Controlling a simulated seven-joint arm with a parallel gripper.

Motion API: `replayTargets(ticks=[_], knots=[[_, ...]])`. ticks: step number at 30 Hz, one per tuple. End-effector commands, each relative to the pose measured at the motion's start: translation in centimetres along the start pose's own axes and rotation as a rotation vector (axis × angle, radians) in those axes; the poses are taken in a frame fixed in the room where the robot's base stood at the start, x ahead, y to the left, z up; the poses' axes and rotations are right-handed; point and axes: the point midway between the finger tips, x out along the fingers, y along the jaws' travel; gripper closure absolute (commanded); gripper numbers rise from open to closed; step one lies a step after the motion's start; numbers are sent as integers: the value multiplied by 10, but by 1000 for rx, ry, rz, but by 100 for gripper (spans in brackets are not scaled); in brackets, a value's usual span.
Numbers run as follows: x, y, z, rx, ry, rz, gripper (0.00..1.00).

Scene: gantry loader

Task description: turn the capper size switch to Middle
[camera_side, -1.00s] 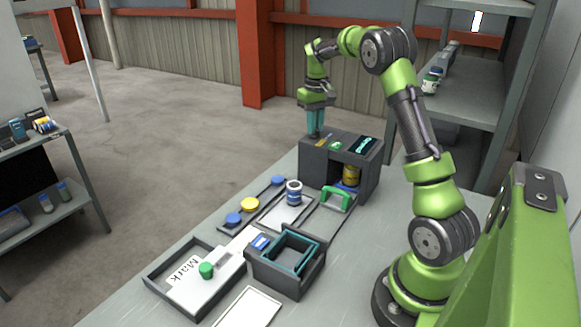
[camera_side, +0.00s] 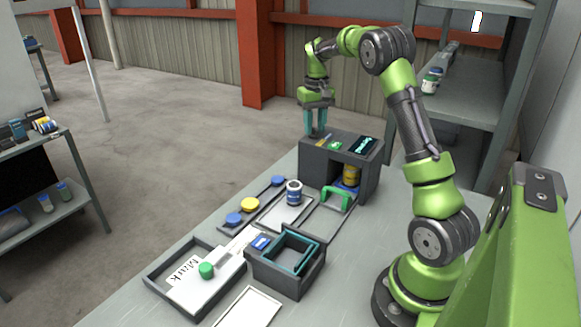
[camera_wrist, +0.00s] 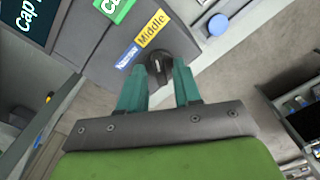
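The capper (camera_side: 317,163) is a dark grey box at the back of the table. Its size switch (camera_wrist: 160,66) is a black knob on top, beside a yellow "Middle" label (camera_wrist: 151,29) and a blue label (camera_wrist: 129,57), seen in the wrist view. Which label the knob points at I cannot tell. My gripper (camera_wrist: 165,70) has its teal fingers apart, one on each side of the knob; whether they touch it is unclear. In the side view my gripper (camera_side: 315,134) points down at the capper's far left top edge, where the knob cannot be made out.
A green button label (camera_side: 335,145) and a dark display (camera_side: 367,145) are on the capper top. A yellow jar (camera_side: 351,175) stands in its opening. A green handle (camera_side: 336,197), a white-blue jar (camera_side: 294,193) and a dark bin (camera_side: 287,274) are in front.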

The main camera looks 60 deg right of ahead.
Motion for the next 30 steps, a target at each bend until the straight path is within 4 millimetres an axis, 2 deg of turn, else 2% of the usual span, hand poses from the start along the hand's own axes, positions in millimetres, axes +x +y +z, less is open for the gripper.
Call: replayTargets(ticks=[9,14,17,27,30], knots=[[0,0,0,-4,0,1,61],[-13,0,-1,-4,3,2,61],[-31,0,-1,-4,5,2,61],[-115,0,-1,-2,6,2,61],[-134,1,-2,-2,4,3,61]])
